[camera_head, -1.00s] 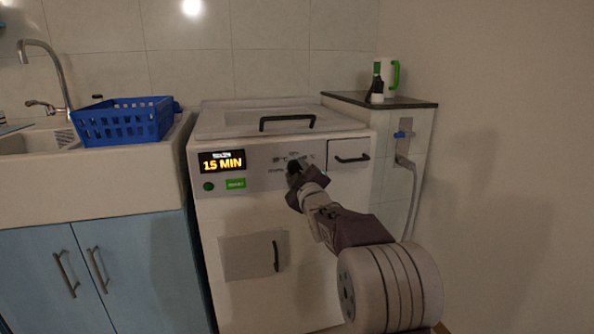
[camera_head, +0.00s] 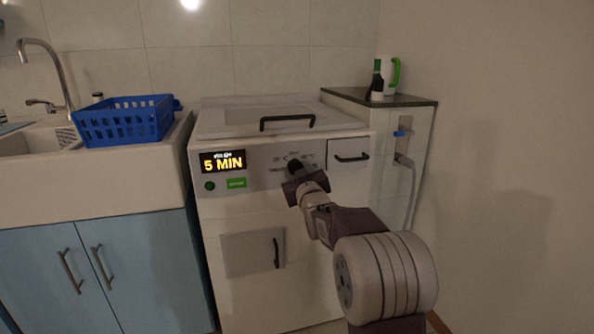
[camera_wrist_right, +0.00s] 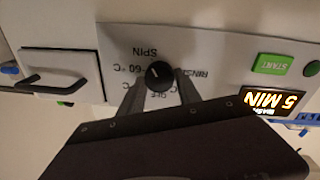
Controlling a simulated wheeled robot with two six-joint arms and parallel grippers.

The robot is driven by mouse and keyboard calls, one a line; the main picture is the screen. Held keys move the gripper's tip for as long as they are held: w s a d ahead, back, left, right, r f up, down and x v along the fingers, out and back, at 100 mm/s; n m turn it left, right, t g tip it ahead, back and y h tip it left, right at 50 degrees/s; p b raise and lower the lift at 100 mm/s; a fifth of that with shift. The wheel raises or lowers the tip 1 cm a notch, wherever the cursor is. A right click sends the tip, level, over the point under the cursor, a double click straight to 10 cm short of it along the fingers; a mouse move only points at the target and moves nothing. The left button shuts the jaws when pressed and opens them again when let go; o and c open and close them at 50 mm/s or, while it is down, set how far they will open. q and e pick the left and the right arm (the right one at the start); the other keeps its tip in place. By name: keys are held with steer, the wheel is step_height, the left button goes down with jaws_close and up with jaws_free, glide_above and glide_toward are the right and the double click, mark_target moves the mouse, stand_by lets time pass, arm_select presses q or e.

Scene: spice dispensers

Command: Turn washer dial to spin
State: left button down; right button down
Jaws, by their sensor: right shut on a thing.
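The white washer (camera_head: 245,300) stands in the middle of the head view. Its black round dial (camera_wrist_right: 158,75) sits on the grey control panel, with SPIN, RINSE, OFF and 60 °C printed around it; SPIN appears above it in the wrist view. A small pale mark shows on the dial's face, leaning to the upper left. My right gripper (camera_wrist_right: 160,84) is shut on the dial, one finger on each side. It also shows in the head view (camera_head: 298,173), covering part of the panel. The washer display (camera_head: 223,162) reads 5 MIN. My left gripper is not in view.
A green START button (camera_wrist_right: 273,67) is beside the dial, and a handled drawer (camera_head: 349,155) is right of the panel. A blue basket (camera_head: 122,122) stands by the sink at left. A bottle and green-handled jug (camera_head: 389,77) stand on the right counter.

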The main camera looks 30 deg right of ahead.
steer(key=shift+f, duration=0.1)
stand_by(0.3)
steer(key=c, duration=0.8)
jaws_free()
steer(key=shift+c, duration=0.2)
steer(key=p+v, duration=0.2)
steer(key=v, duration=0.7)
steer(key=shift+p, duration=0.3)
steer(key=shift+s, duration=0.1)
